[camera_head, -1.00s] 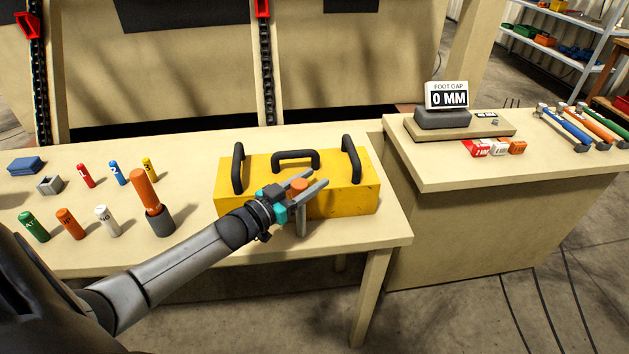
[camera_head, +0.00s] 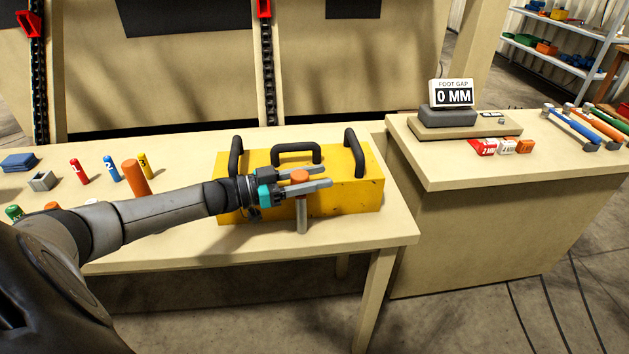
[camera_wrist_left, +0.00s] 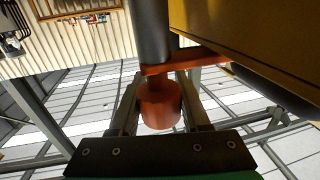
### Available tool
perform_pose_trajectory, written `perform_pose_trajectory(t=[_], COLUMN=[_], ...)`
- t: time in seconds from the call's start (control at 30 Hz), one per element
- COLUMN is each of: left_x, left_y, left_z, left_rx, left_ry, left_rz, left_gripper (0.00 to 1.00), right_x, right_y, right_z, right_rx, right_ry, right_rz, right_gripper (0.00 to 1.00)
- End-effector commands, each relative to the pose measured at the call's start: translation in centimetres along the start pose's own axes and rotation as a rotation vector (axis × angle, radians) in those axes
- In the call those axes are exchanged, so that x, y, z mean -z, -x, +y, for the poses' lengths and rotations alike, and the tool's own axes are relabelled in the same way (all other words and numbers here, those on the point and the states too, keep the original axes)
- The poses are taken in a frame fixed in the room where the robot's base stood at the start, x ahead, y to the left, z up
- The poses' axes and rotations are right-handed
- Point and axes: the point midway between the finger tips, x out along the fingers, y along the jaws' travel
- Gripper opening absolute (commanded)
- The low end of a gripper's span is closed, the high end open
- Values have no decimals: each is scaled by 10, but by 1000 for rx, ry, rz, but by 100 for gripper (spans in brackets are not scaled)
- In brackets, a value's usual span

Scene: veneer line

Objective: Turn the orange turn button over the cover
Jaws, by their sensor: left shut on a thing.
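The orange turn button (camera_head: 299,176) sits on top of a grey post (camera_head: 302,216) at the front of the yellow cover (camera_head: 352,198). My left gripper (camera_head: 329,177) is shut on its round knob, fingers pointing right, roughly along the cover's front. In the left wrist view the orange knob (camera_wrist_left: 160,106) is between the two fingers. A flat orange bar (camera_wrist_left: 186,62) beside the post reaches toward the yellow cover (camera_wrist_left: 245,45); whether it lies over the cover I cannot tell. My right gripper is not in view.
Black handles stand on the cover, including a tall one (camera_head: 235,160) close behind my wrist. An orange peg (camera_head: 136,178) and small numbered pegs stand left, behind my forearm. A side bench (camera_head: 440,172) to the right holds a foot gap display (camera_head: 453,95) and hammers.

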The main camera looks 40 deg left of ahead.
Motion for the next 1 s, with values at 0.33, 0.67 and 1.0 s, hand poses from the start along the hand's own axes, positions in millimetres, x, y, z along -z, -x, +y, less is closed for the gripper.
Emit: perform_pose_trajectory(t=[0.33, 0.67, 1.0], left_x=[0, 0, 0], left_y=[0, 0, 8], left_z=[1, 0, 0], left_rx=[-5, -3, -3], left_ry=[0, 0, -1], left_rz=[1, 0, -2], left_gripper=[0, 76, 76], right_x=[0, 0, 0], right_y=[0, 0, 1], right_z=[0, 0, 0], right_rx=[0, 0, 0], right_ry=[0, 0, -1], right_rz=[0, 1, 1], right_gripper=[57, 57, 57])
